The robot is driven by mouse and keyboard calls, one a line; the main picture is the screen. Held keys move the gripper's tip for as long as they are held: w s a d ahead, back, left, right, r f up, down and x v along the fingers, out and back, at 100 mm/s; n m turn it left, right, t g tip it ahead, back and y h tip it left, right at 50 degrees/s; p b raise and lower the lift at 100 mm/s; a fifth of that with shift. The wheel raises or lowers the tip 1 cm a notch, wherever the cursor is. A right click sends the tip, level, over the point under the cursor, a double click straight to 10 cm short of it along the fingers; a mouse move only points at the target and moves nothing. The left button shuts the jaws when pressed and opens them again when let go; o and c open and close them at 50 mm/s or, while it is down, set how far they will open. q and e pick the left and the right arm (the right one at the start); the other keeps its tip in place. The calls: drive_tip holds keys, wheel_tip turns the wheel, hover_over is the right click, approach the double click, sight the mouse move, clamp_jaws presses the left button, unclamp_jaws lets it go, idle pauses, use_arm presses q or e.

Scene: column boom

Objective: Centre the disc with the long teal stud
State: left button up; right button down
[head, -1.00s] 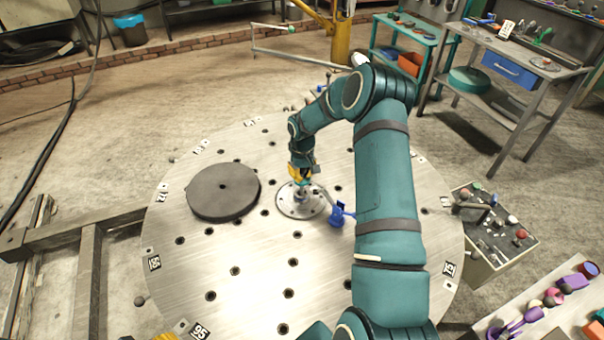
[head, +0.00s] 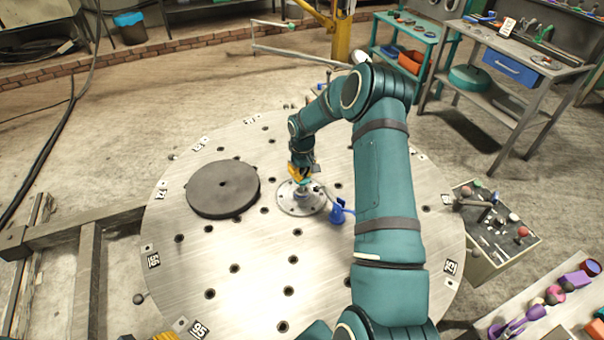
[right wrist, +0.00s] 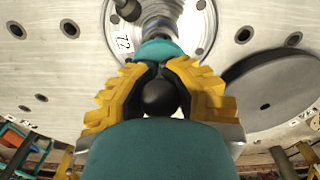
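The dark grey disc (head: 223,189) lies flat on the round metal table (head: 235,290), left of the table's central flange (head: 292,207). It has a small hole in its middle and also shows in the right wrist view (right wrist: 270,85). My right gripper (head: 301,176) is over the flange, its yellow fingers closed around the long teal stud (right wrist: 160,50). The stud's dark round end shows between the fingers, and its metal shank points at the flange. I cannot tell how deep the shank sits. A yellow part of my left gripper (head: 165,337) shows at the bottom edge, mostly cut off.
A blue clamp-like piece (head: 338,211) stands right beside the flange, close to my right arm. The table has several open holes and number plates. A small cabinet with tools (head: 495,225) stands to the right. The table's front left is clear.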

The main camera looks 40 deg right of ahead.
sight(303, 188)
drive_tip(key=shift+f+b, duration=1.6)
drive_tip(key=shift+f, duration=0.5)
idle(1.6)
drive_tip(key=shift+f, duration=0.1)
idle(0.6)
drive_tip(key=shift+s+d, duration=0.15)
drive_tip(key=shift+s, duration=0.2)
idle(1.9)
drive_tip(key=shift+w+b, duration=0.1)
drive_tip(key=shift+b, duration=0.2)
idle(0.7)
drive_tip(key=shift+f, duration=0.2)
